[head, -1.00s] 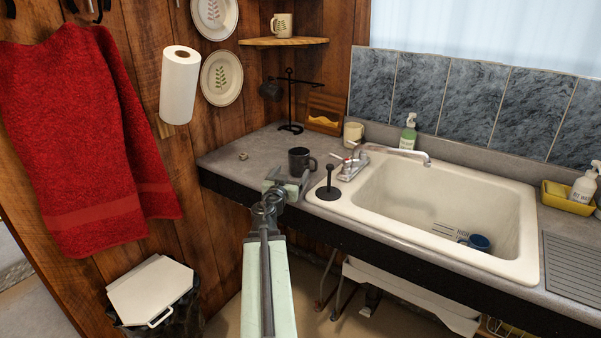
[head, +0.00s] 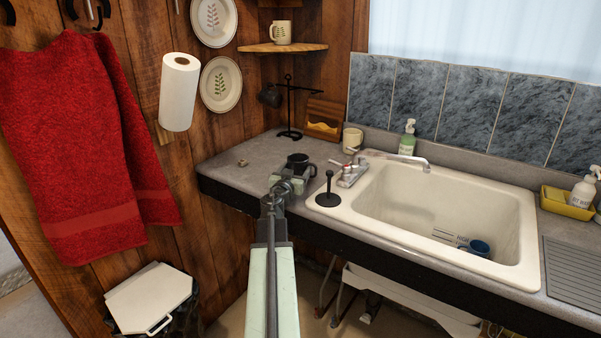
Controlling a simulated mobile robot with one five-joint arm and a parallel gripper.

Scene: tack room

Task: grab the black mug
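The black mug (head: 298,160) stands upright on the grey counter (head: 235,176), left of the sink. My arm reaches up from the bottom of the head view, and my gripper (head: 292,177) is at the near side of the mug. The gripper covers the mug's lower part; its rim and a bit of the handle on the right show. The fingers overlap the mug in the picture, and I cannot tell whether they touch it or how far apart they are.
The sink (head: 440,210) with a blue mug (head: 478,247) inside is on the right. A black plunger-like stopper (head: 328,192) stands close right of my gripper. A faucet (head: 392,157), a cream cup (head: 352,139) and a black mug stand (head: 290,108) are behind. The left counter is mostly clear.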

